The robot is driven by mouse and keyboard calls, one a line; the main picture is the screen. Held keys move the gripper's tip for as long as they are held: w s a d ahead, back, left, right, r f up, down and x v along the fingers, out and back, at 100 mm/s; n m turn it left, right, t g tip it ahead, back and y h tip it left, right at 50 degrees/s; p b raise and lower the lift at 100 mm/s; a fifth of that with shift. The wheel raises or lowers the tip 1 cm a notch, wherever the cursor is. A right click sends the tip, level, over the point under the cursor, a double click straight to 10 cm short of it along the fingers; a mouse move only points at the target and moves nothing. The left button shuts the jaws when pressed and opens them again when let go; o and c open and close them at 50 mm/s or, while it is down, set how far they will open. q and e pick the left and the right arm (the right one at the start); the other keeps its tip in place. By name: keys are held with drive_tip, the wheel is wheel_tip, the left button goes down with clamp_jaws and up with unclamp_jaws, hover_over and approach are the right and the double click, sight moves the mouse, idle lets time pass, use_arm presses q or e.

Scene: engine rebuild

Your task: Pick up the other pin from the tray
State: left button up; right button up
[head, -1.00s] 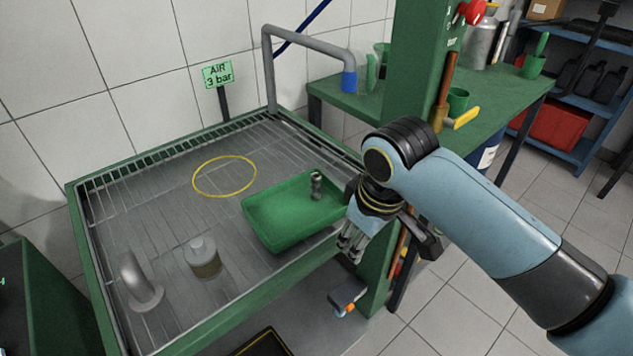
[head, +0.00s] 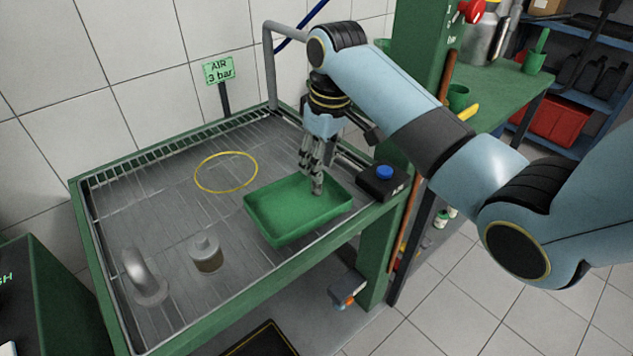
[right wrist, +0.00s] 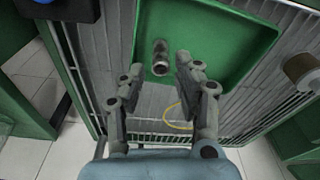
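The pin is a small grey metal cylinder (right wrist: 160,60) in the green tray (head: 275,222), near one end of it. It also shows in the head view (head: 317,184), partly behind the fingers. My right gripper (head: 313,165) is above that end of the tray, with its fingers pointing down. In the right wrist view my right gripper (right wrist: 158,75) is open, with the pin just beyond the gap between its fingertips. The tray holds nothing else that I can see. My left gripper is not in view.
The tray rests on a metal grate with a yellow ring (head: 226,172) on it. A capped cylindrical part (head: 206,254) and a curved metal pipe (head: 143,277) stand at the left. A black box with a blue button (head: 384,174) sits right of the tray.

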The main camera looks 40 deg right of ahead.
sight(316, 193)
drive_tip(key=f, duration=0.3)
drive_tip(key=w+f, duration=0.1)
drive_tip(key=f, duration=0.1)
drive_tip(key=shift+a+f, duration=0.15)
drive_tip(key=shift+f, duration=0.1)
clamp_jaws()
